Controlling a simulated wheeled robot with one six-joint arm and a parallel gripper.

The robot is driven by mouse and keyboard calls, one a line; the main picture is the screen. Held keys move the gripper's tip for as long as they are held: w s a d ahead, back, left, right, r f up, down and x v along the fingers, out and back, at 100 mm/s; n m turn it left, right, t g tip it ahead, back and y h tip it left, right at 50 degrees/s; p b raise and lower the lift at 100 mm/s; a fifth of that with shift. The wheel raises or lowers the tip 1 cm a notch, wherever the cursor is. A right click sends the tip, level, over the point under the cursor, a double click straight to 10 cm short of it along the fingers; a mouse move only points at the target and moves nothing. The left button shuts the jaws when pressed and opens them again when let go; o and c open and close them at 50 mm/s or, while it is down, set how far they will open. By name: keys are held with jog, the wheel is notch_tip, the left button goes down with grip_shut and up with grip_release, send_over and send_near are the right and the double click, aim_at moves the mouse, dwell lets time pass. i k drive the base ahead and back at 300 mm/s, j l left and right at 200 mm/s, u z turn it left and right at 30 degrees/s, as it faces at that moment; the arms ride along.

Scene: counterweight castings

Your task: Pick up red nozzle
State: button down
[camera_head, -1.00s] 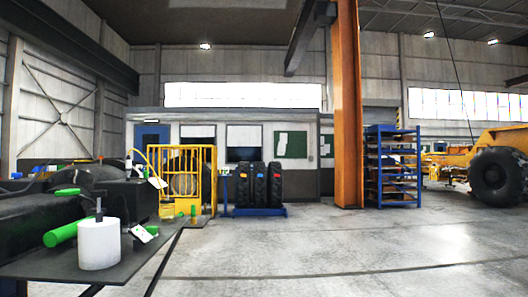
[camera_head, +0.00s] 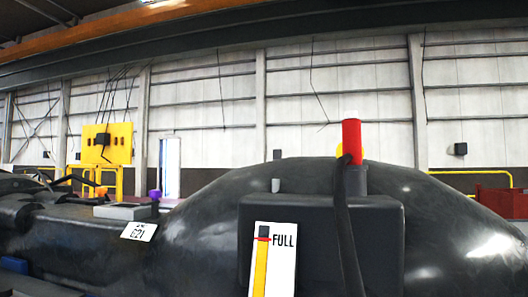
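A red cylinder with a pale tip, which looks like the red nozzle (camera_head: 352,140), stands upright on top of a large black rounded casting (camera_head: 215,205). A grey collar (camera_head: 356,180) sits just under it. A black hose or strap (camera_head: 342,225) runs down from beside the red part over the front of a dark box (camera_head: 390,240). My gripper is not in view.
A white gauge plate marked "FULL" (camera_head: 273,262) is on the box front. At left are a white tag (camera_head: 139,231), a purple knob (camera_head: 154,194) and a yellow panel (camera_head: 107,144). A dark red block (camera_head: 503,202) and yellow rail (camera_head: 470,174) are at right.

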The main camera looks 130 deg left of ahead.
aim_at(351, 128)
jog(key=l+u, duration=0.15)
jog(key=u, duration=4.35)
